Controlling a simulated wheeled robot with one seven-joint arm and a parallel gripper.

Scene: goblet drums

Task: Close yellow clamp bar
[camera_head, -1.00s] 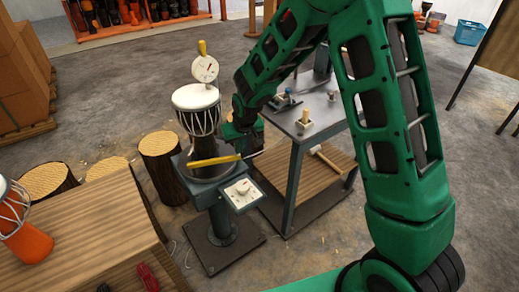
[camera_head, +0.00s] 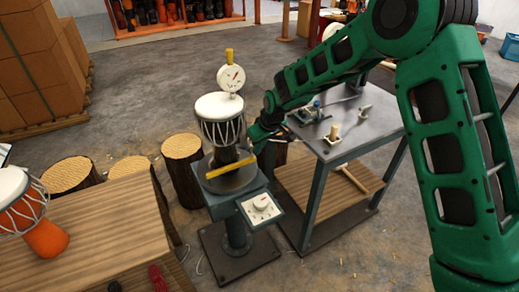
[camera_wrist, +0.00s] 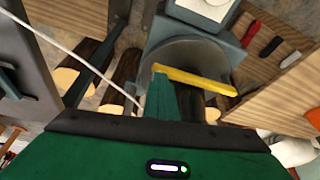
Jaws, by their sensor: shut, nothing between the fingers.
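The yellow clamp bar (camera_head: 229,168) lies across the front of a goblet drum (camera_head: 220,120) on a grey pedestal stand (camera_head: 215,182). The drum is upright with a white head. In the wrist view the bar (camera_wrist: 195,80) runs from upper left to lower right over the round plate. My gripper (camera_head: 258,134) is right of the drum, near the bar's right end. In the wrist view its shut green fingers (camera_wrist: 160,92) end close to the bar's left end. I cannot tell whether they touch. Nothing is held.
A white gauge (camera_head: 231,78) with a yellow top stands above the drum. A dial box (camera_head: 261,205) is on the stand's front. A metal workbench (camera_head: 350,130) with small fixtures stands right. Log stumps (camera_head: 182,160) and a wooden table (camera_head: 100,225) are left.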

